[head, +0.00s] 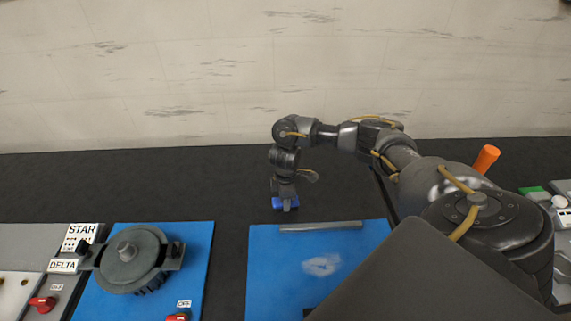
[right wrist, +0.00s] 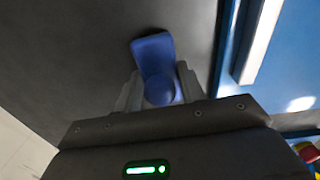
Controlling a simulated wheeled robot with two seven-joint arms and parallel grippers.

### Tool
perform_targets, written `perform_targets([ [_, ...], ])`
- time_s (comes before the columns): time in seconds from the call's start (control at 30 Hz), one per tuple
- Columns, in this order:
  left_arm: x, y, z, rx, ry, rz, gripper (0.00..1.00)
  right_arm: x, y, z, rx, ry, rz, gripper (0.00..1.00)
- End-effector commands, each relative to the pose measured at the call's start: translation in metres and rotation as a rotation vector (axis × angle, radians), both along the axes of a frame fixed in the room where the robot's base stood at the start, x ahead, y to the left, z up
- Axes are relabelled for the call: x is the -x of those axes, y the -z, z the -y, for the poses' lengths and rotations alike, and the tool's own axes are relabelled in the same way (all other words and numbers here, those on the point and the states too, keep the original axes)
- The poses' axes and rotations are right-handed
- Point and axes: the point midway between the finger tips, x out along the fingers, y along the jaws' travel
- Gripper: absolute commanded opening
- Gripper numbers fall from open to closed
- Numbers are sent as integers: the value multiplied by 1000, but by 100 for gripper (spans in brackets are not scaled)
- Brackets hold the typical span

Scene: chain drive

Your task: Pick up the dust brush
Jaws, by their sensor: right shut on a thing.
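A blue object, which I take for the dust brush (right wrist: 154,55), is between the fingers of my right gripper (right wrist: 158,92) in the right wrist view. The fingers are shut on its rounded blue part, and a flat blue end reaches out beyond them. In the head view the blue brush (head: 286,204) shows at the tip of my right gripper (head: 285,208), just above or on the dark surface behind the blue plate. I cannot tell whether it touches the surface. Its bristles are not visible. My left gripper is not in view.
A blue plate (head: 265,265) with a grey bar (head: 321,226) along its far edge lies close in front of the right gripper. Another blue plate (head: 205,250) at the left carries a dark round wheel (head: 133,259). An orange cylinder (head: 486,159) stands at the right. The dark surface behind is clear.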

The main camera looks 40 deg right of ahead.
Motion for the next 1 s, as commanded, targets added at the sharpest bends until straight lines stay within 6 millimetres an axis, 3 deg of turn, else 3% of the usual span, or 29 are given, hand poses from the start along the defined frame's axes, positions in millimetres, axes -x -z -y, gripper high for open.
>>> perform_targets([
  [0.17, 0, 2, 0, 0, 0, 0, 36, -1, -8, 0, -1, -2, 3, 14],
  [0.33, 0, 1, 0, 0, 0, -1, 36, -2, -36, 1, 2, -3, 7, 14],
  [0.6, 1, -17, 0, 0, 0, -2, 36, 38, -97, -33, 1, -9, 5, 14],
  [0.8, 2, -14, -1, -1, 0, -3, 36, 73, -111, -62, 0, -9, 1, 14],
  [1.0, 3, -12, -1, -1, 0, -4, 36, 95, -124, -83, 0, -6, 2, 14],
])
